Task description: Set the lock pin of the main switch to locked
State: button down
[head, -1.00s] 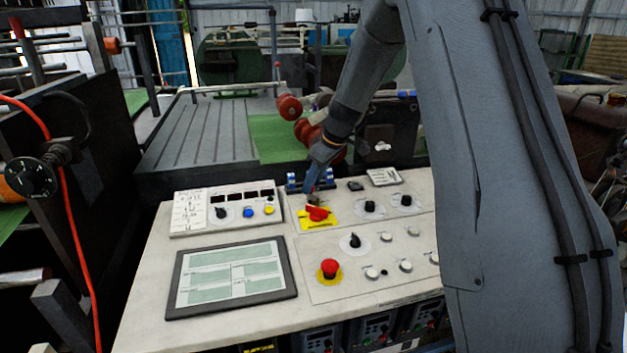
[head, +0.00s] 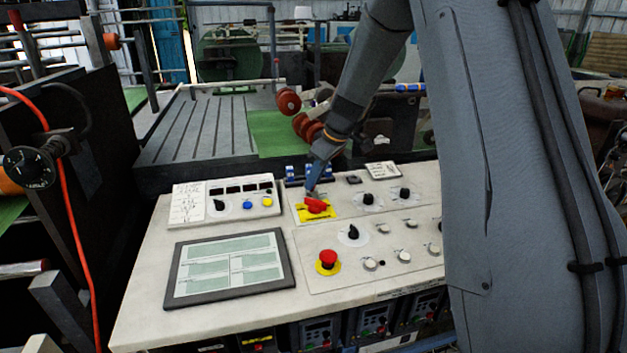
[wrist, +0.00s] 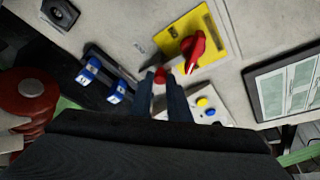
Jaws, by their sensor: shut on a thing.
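The main switch (head: 317,205) is a red rotary handle on a yellow plate (head: 303,216) at the back of the sloped console. In the wrist view the red handle (wrist: 193,50) and yellow plate (wrist: 218,22) are just beyond my fingers. My gripper (wrist: 161,80) is shut on a small red piece (wrist: 160,74), which looks like the lock pin. It sits beside the yellow plate, close to the handle. The fingers hide part of the piece, so I cannot tell how it is seated. In the head view my gripper (head: 311,189) reaches down just behind the switch.
Blue-and-white parts (wrist: 88,70) stand close beside my fingers. A small box with blue and yellow buttons (head: 226,203) lies left of the switch, and a framed screen (head: 228,267) in front. Black knobs (head: 368,199) and a red emergency button (head: 328,259) are nearby.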

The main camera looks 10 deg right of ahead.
jog(key=c, duration=1.7)
grip_release()
jog(key=shift+s, duration=0.2)
jog(key=shift+o, duration=0.2)
jog(key=shift+r, duration=0.1)
jog(key=b+v, duration=0.2)
jog(key=v, duration=0.5)
jog(key=shift+r, duration=0.25)
jog(key=shift+s, duration=0.2)
